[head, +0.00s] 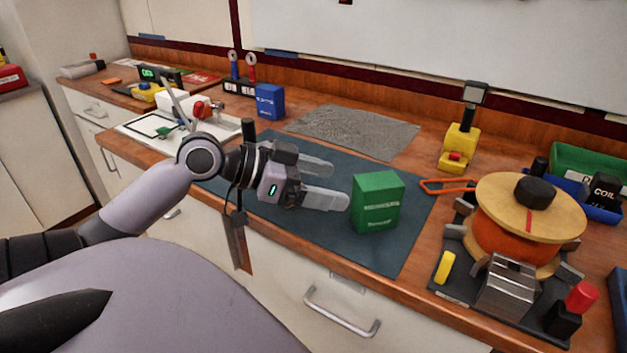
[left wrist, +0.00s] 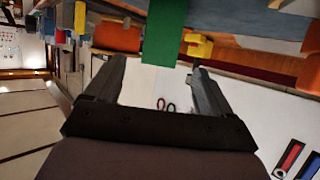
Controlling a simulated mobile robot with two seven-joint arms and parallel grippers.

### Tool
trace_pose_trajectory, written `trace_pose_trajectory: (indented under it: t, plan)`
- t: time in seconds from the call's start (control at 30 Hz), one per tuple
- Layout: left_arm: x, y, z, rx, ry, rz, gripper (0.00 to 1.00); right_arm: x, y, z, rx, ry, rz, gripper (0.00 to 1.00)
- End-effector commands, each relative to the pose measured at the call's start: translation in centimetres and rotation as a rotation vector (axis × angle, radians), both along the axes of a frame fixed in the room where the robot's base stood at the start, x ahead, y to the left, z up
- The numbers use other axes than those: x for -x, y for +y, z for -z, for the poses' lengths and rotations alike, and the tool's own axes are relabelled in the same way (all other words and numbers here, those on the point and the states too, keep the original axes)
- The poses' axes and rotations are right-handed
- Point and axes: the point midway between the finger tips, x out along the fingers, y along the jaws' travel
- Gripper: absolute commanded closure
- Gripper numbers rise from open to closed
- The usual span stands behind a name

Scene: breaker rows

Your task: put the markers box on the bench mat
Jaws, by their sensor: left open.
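A green box (head: 378,203) with a small printed label stands upright on the dark blue bench mat (head: 415,222), near its front right part. The label is too blurred to tell if it reads markers. A smaller blue box (head: 270,101) with white print stands behind the mat at the back left. My left gripper (head: 338,186) is open and empty over the mat, its fingers pointing right at the green box, just short of it. In the left wrist view the green box (left wrist: 164,35) is ahead of the open fingertips (left wrist: 158,66). My right gripper is not in view.
A wooden spool (head: 530,205) on a dark fixture stands at the right. An orange-handled tool (head: 447,186) lies by the mat's right edge. A yellow device (head: 460,145) stands behind it. A grey textured sheet (head: 355,132) lies behind the mat. The mat's middle looks clear.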

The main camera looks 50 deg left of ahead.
Motion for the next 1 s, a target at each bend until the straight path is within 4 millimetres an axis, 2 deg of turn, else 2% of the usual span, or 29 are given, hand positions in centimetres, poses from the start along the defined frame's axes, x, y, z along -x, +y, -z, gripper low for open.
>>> trace_pose_trajectory:
  t: [0.3, 1.0]
  plan:
    - [1.3, 0.8, -0.6, -0.001, 0.0, 0.0, 0.17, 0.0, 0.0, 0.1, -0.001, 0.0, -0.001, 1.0]
    - [1.4, 0.8, -0.6, -0.001, 0.0, 0.0, 0.17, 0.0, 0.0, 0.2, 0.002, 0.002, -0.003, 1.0]
